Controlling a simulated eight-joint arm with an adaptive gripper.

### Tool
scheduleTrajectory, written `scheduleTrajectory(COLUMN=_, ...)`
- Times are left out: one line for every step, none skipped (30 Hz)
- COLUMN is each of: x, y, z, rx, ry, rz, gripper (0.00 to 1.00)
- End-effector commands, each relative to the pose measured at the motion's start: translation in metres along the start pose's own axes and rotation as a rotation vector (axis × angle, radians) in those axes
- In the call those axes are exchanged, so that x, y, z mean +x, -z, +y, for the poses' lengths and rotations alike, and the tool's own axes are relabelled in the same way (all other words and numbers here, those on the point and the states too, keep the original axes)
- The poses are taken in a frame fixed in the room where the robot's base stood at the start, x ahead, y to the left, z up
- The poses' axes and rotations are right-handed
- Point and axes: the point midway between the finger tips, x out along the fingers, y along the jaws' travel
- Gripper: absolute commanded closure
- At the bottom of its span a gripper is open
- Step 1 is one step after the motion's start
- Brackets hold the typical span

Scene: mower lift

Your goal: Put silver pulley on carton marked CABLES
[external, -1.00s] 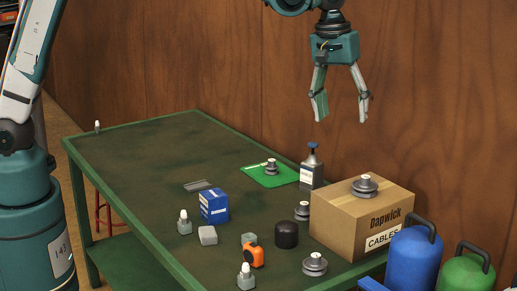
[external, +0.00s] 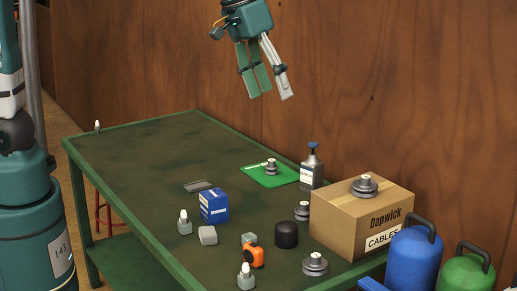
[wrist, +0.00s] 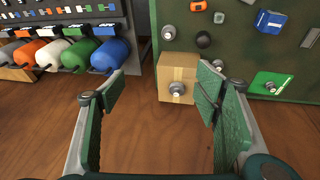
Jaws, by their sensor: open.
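The brown carton (external: 341,232) marked CABLES stands at the table's right end, and also shows in the wrist view (wrist: 174,65). A silver pulley (external: 364,187) sits on its top. Similar silver pulleys are on the green mat (external: 272,167), just left of the carton (external: 302,210) and at the table's front edge (external: 315,265). In the wrist view, the pulley on the carton (wrist: 176,88) appears between the fingers. My gripper (external: 271,94) is open and empty, high above the table near the wooden wall.
A spray-like bottle (external: 312,168) stands behind the carton. A black cylinder (external: 286,234), orange tape measure (external: 254,256), blue box (external: 214,206) and small bottles are on the table. Blue (external: 412,262) and green canisters (external: 466,273) stand at the right. The table's far left is mostly clear.

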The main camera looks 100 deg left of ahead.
Motion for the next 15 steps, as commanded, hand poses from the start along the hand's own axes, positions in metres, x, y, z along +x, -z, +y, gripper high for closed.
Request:
scheduleTrajectory(x=-0.005, y=-0.011, z=-0.002, rx=0.023, ry=-0.006, rz=0.006, gripper=0.38)
scheduleTrajectory(x=-0.008, y=-0.017, z=-0.003, rx=0.036, ry=-0.01, rz=0.01, gripper=0.38)
scheduleTrajectory(x=-0.011, y=-0.024, z=-0.004, rx=0.056, ry=-0.015, rz=0.016, gripper=0.38)
scheduleTrajectory(x=-0.014, y=-0.03, z=-0.005, rx=0.07, ry=-0.019, rz=0.021, gripper=0.38)
scheduleTrajectory(x=-0.017, y=-0.036, z=-0.006, rx=0.084, ry=-0.023, rz=0.025, gripper=0.38)
scheduleTrajectory(x=-0.02, y=-0.043, z=-0.007, rx=0.104, ry=-0.028, rz=0.03, gripper=0.38)
scheduleTrajectory(x=-0.022, y=-0.049, z=-0.009, rx=0.117, ry=-0.032, rz=0.035, gripper=0.38)
scheduleTrajectory(x=-0.024, y=-0.054, z=-0.01, rx=0.132, ry=-0.036, rz=0.04, gripper=0.38)
scheduleTrajectory(x=-0.027, y=-0.062, z=-0.011, rx=0.151, ry=-0.041, rz=0.046, gripper=0.38)
scheduleTrajectory(x=-0.029, y=-0.068, z=-0.013, rx=0.165, ry=-0.044, rz=0.051, gripper=0.38)
scheduleTrajectory(x=-0.031, y=-0.073, z=-0.014, rx=0.179, ry=-0.048, rz=0.055, gripper=0.38)
scheduleTrajectory(x=-0.033, y=-0.081, z=-0.016, rx=0.197, ry=-0.053, rz=0.061, gripper=0.38)
scheduleTrajectory(x=-0.035, y=-0.086, z=-0.018, rx=0.212, ry=-0.057, rz=0.066, gripper=0.38)
scheduleTrajectory(x=-0.036, y=-0.092, z=-0.019, rx=0.227, ry=-0.06, rz=0.071, gripper=0.38)
scheduleTrajectory(x=-0.038, y=-0.1, z=-0.021, rx=0.245, ry=-0.065, rz=0.077, gripper=0.38)
